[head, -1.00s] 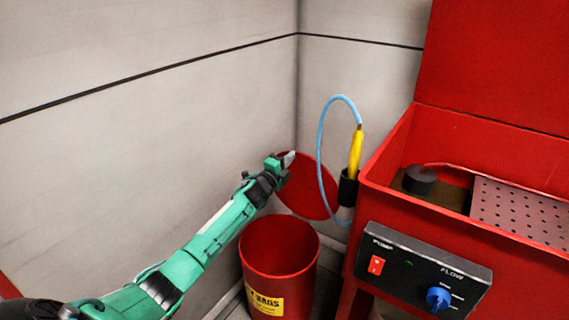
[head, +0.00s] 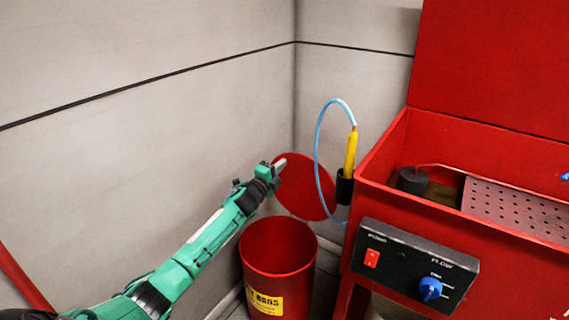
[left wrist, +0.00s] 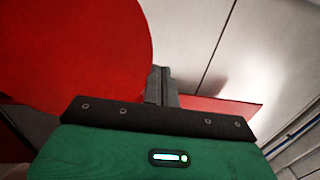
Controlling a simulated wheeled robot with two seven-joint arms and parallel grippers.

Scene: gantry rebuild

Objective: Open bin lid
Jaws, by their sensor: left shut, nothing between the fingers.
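The red bin (head: 278,254) stands on the floor left of the red washer, with a yellow label on its front. Its mouth is uncovered and I see into its inside. The round red lid (head: 305,188) stands raised and tilted back behind the bin, near the wall corner. My left gripper (head: 280,164) is shut and empty at the lid's upper left edge; I cannot tell whether it touches. In the left wrist view the shut fingers (left wrist: 160,86) point beside the large red lid (left wrist: 75,45). My right gripper is out of view.
The red washer (head: 385,165) with its control box (head: 415,268) stands close on the right. A yellow brush (head: 351,152) sits in a black holder (head: 344,187) with a blue hose (head: 318,150) looping beside the lid. Grey walls close off the left and back.

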